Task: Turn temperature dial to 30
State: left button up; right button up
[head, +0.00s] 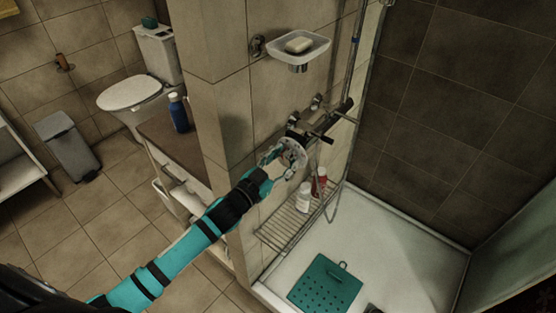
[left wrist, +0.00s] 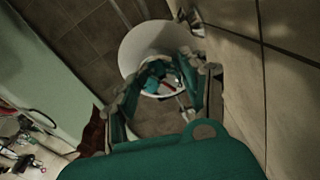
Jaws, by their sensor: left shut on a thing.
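The temperature dial (head: 295,150) is a pale round disc on the left end of the dark shower mixer bar (head: 325,125) on the tiled wall. My left gripper (head: 283,160) reaches it from the lower left and is shut on it. In the left wrist view, the fingers (left wrist: 165,88) stand on both sides of the dial's end, with the wide pale disc (left wrist: 140,42) behind them. The fingers hide part of the dial, and I cannot read its number. My right gripper is not in view.
A soap dish (head: 290,55) with soap sits on the wall above the mixer. Below it, a wire rack (head: 285,230) holds a white bottle (head: 304,196) and a red bottle (head: 320,183). A ledge with a blue bottle (head: 178,113) lies left of the wall.

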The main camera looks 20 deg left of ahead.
pick_arm(q)
jog(key=o, duration=0.9)
jog(key=shift+f, duration=0.15)
jog(key=shift+o, duration=1.4)
jog(key=shift+w, duration=0.15)
jog(key=shift+w+f, duration=0.1)
jog(key=shift+w, duration=0.05)
jog(key=v, duration=1.2)
jog(key=shift+a, duration=0.1)
